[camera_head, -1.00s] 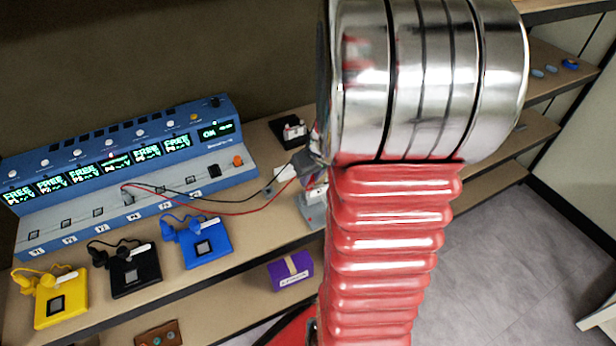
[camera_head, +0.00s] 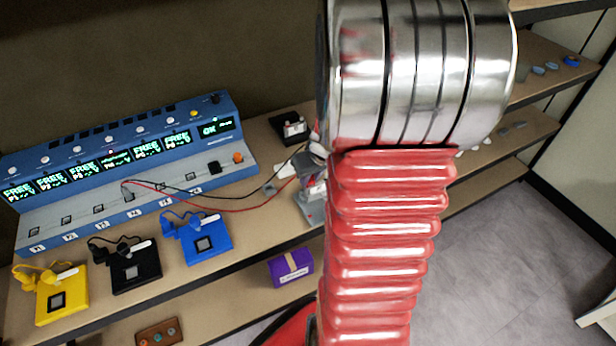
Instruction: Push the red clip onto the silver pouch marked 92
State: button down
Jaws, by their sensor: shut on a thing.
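The red clip itself does not show. A red lead (camera_head: 235,212) runs from the blue console to the right and ends out of sight near a grey stand (camera_head: 312,203), beside my arm. A black lead (camera_head: 225,192) runs alongside it and rises toward my arm. I cannot make out a silver pouch or the number 92. My red and silver arm fills the middle of the view. My gripper is hidden behind it, so what it holds does not show.
The blue console (camera_head: 215,104) with several lit displays stands on the shelf. Yellow (camera_head: 70,303), black (camera_head: 147,278) and blue (camera_head: 219,247) packs lie before it. A small black device (camera_head: 288,127) sits behind the stand. A purple pack (camera_head: 289,268) lies on the lower shelf.

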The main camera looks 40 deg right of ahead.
jog(key=c, duration=1.5)
grip_release()
jog(key=shift+c, duration=0.2)
jog(key=v, duration=1.3)
jog(key=shift+s+r, duration=0.2)
jog(key=shift+r, duration=0.05)
jog(key=shift+a, duration=0.1)
